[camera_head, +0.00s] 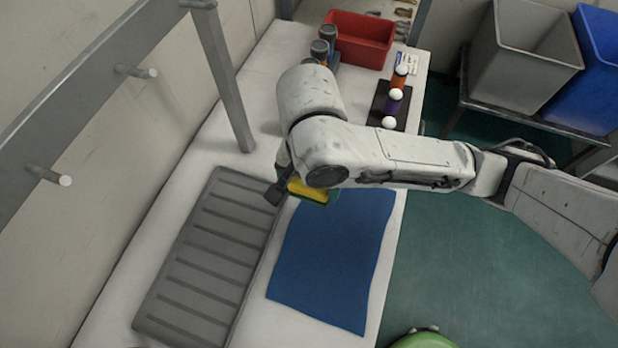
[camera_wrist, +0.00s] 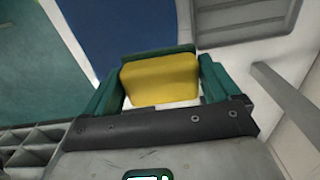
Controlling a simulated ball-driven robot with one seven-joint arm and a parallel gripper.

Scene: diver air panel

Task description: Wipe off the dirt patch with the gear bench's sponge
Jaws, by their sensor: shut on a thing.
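The yellow sponge (camera_head: 309,190) is held in my gripper (camera_head: 290,192) above the bench, near the top of the blue mat, in the head view. In the wrist view the yellow face of the sponge (camera_wrist: 160,77) fills the space between the green fingers of my gripper (camera_wrist: 158,80), which is shut on it. A dark green layer shows along the sponge's edge. My arm covers part of the bench behind the sponge. I cannot make out a dirt patch in either view.
The white bench (camera_head: 185,189) carries a grey ribbed tray (camera_head: 215,255) and a blue mat (camera_head: 335,255). A red bin (camera_head: 360,40), dark bottles (camera_head: 325,45) and a black rack (camera_head: 385,108) of small bottles stand at the far end. A grey post (camera_head: 225,80) rises at the left.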

